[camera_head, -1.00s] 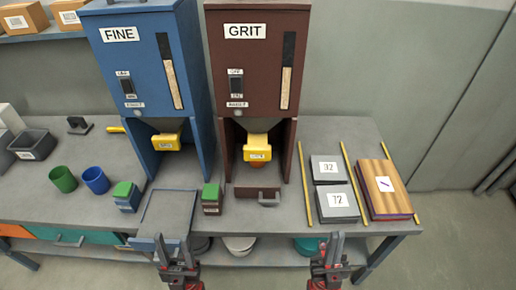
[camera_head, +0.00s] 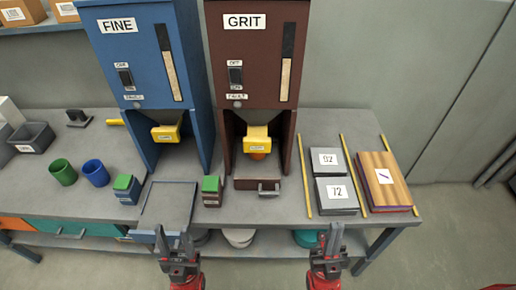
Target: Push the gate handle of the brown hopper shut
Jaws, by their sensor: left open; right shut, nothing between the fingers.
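The brown hopper (camera_head: 257,60) stands upright at the back of the bench, marked GRIT. Its yellow gate handle (camera_head: 257,139) sticks out toward me below the funnel, above a brown tray (camera_head: 256,184) in the hopper's base. An orange part shows just under the handle. My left gripper (camera_head: 173,236) is open and empty at the bench's front edge, left of the brown hopper. My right gripper (camera_head: 331,233) is shut and empty at the front edge, to its right. Both are well apart from the gate handle.
A blue hopper (camera_head: 140,65) marked FINE stands close on the left, with its own yellow handle (camera_head: 166,133). Green-topped blocks (camera_head: 211,191) and a grey tray (camera_head: 168,205) lie in front. Yellow rods (camera_head: 304,180), grey boxes (camera_head: 335,194) and a wood-topped block (camera_head: 385,181) lie right.

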